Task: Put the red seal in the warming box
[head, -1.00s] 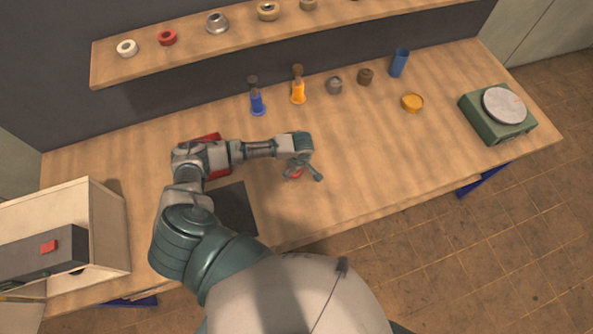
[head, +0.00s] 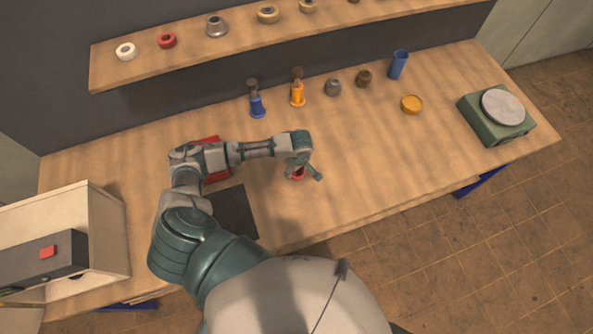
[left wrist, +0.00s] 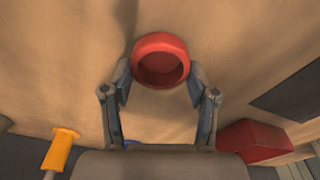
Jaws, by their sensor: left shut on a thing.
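The red seal, a round ring with a dark hollow middle (left wrist: 160,40), sits between the fingertips of my left gripper in the left wrist view. My left gripper (head: 306,172) is shut on it, low over the middle of the workbench; only a bit of the red seal (head: 298,175) shows below the gripper in the head view. Whether it touches the bench is unclear. My right gripper is not in view.
A shelf (head: 130,75) holds several rings, including another red one (head: 167,41). Blue (head: 257,104) and orange (head: 297,95) tools stand behind my gripper. A red block (head: 212,177) and dark mat (head: 236,212) lie by my arm. A green scale (head: 497,125) stands right. The bench's right-centre is clear.

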